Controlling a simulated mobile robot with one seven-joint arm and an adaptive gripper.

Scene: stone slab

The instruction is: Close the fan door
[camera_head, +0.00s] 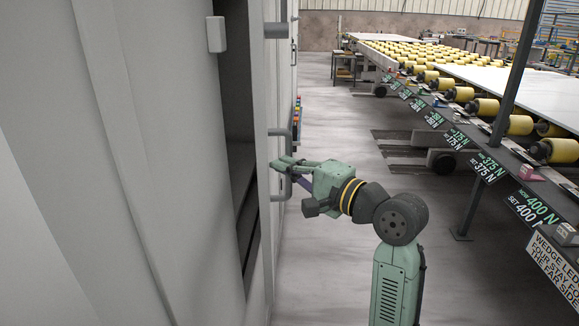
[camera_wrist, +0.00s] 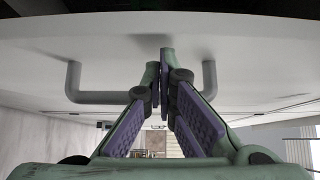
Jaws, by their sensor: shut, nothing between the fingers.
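The fan door is a pale upright panel (camera_head: 261,90) left of centre in the head view, with a dark gap to its left. A grey bar handle (camera_head: 286,131) stands out from its face. My gripper (camera_head: 276,163) is at the handle, its green fingers pointing left toward the door. In the wrist view the door face (camera_wrist: 250,50) fills the top and the U-shaped handle (camera_wrist: 103,97) runs across behind my fingers (camera_wrist: 162,62). The fingertips are together and empty, between the handle's two legs. I cannot tell whether they touch the door or handle.
A large grey panel (camera_head: 100,170) fills the left side, with a small pale box (camera_head: 215,34) on it. A conveyor with yellow rollers (camera_head: 482,107) and a dark post (camera_head: 497,120) stand at the right. Floor between (camera_head: 335,130) is clear.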

